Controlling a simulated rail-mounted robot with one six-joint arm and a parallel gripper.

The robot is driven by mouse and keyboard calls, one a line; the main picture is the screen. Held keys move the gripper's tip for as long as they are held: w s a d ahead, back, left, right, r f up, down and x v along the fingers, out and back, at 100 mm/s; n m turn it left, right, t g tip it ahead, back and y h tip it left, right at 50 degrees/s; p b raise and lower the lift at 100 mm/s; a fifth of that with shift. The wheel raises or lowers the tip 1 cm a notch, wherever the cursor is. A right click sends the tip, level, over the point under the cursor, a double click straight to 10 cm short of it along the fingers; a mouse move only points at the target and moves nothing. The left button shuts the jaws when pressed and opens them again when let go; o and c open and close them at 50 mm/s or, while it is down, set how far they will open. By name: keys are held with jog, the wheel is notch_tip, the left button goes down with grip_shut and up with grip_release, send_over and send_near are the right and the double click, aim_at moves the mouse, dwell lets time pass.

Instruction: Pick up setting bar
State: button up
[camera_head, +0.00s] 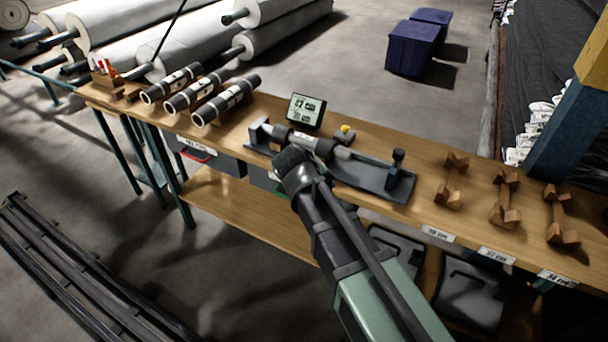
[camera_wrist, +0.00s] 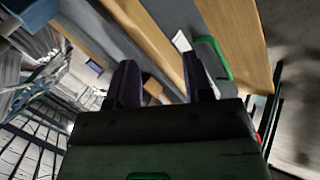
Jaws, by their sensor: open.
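A grey cylindrical bar (camera_head: 312,143) with a pale label lies in a long dark grey fixture (camera_head: 372,178) on the wooden bench. Three more dark-ended bars with white labels, one of them here (camera_head: 226,101), lie side by side at the bench's left. I cannot tell from the labels which is the setting bar. My gripper (camera_head: 290,160) is at the bench's front edge, just before the fixture, and hides part of it. In the wrist view my gripper (camera_wrist: 158,74) has its two dark fingers apart, with nothing held between them.
A small display (camera_head: 306,111) stands behind the fixture. Several wooden cradles, one here (camera_head: 452,180), sit at the right. Drawers hang under the bench; a green handle (camera_wrist: 214,58) shows close by in the wrist view. Dark blue bins (camera_head: 414,47) stand on the floor behind.

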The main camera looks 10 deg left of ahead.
jog(key=w+a+f+n+t+b, duration=0.2)
jog(key=w+a+f+n+t, duration=0.15)
jog(key=a, duration=0.45)
jog(key=n+t+p, duration=0.1)
jog(key=n+t, duration=0.2)
jog(key=t, duration=0.1)
send_near(302, 142)
jog(key=b+x, duration=0.3)
jog(key=x, duration=0.8)
jog(key=shift+w+f+b, duration=0.2)
jog(key=shift+b, duration=0.15)
jog(key=shift+r, duration=0.1)
grip_shut()
